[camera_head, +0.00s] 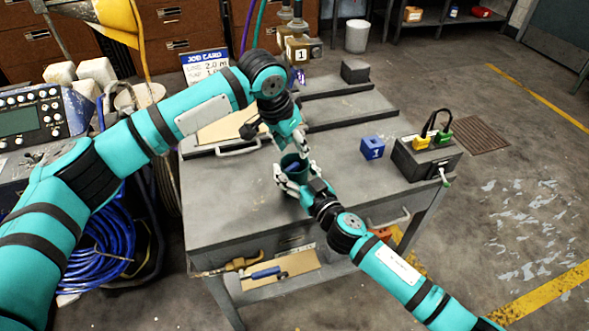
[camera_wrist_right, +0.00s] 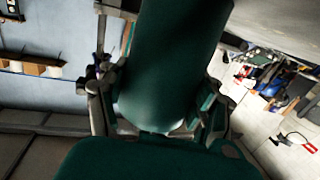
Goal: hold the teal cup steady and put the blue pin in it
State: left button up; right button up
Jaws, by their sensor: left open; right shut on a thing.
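The teal cup (camera_head: 291,160) stands upright near the middle of the grey bench top in the head view. My right gripper (camera_head: 289,182) is shut on the cup from the front. The cup's dark green wall (camera_wrist_right: 170,60) fills the space between the fingers in the right wrist view. The blue pin (camera_head: 293,168) shows as a small blue patch at the cup, apparently inside it; most of it is hidden. My left gripper (camera_head: 299,148) is open, pointing down just above the cup's rim, close to the pin.
The grey bench (camera_head: 240,200) has free room left of the cup. A raised ledge (camera_head: 340,108) lies behind. A job card (camera_head: 206,66) stands at the back left.

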pick_arm(q)
jog(key=v, duration=1.1)
jog(key=shift+r, duration=0.4)
jog(key=shift+s+a, duration=0.1)
jog(key=shift+a, duration=0.05)
pick_arm(e)
jog(key=o, duration=1.3)
jog(key=shift+s, duration=0.1)
